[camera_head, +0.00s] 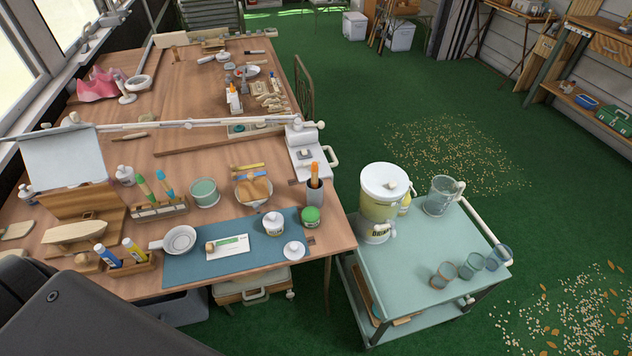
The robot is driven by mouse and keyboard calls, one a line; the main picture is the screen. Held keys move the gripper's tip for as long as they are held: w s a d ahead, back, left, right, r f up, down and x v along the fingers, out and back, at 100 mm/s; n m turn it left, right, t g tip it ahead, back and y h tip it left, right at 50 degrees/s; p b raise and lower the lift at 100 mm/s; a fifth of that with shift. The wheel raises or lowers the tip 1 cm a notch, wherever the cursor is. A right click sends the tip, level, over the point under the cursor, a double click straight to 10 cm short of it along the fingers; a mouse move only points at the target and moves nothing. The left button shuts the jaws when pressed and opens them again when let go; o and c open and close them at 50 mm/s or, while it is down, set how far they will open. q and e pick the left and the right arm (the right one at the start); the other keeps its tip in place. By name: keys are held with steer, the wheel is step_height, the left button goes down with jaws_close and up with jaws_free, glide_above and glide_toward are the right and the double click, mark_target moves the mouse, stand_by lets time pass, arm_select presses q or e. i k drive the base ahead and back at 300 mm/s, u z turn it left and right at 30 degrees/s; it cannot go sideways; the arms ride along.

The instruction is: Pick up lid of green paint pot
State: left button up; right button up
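A small paint pot (311,219) with a bright green top stands at the right end of the blue-green mat (200,268) on the wooden table. The green looks like paint in an open pot, but it is small in view. A round white lid (293,251) with a small knob lies flat on the mat, just in front of the pot and apart from it. A similar white pot (273,226) stands left of the green one with a white knobbed lid on it. Neither of my grippers is in view; only a dark part of my body shows at the lower left.
A white dish (179,241), a white card (228,248) and a cup of brushes (314,193) are near. A trolley (430,258) with a drink dispenser (382,195), a jug (439,196) and several glasses stands right of the table. Green floor lies beyond.

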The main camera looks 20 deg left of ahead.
mark_target(294, 251)
steer(key=u, duration=0.2)
steer(key=k, duration=0.45)
steer(key=u, duration=0.55)
steer(key=i, duration=0.5)
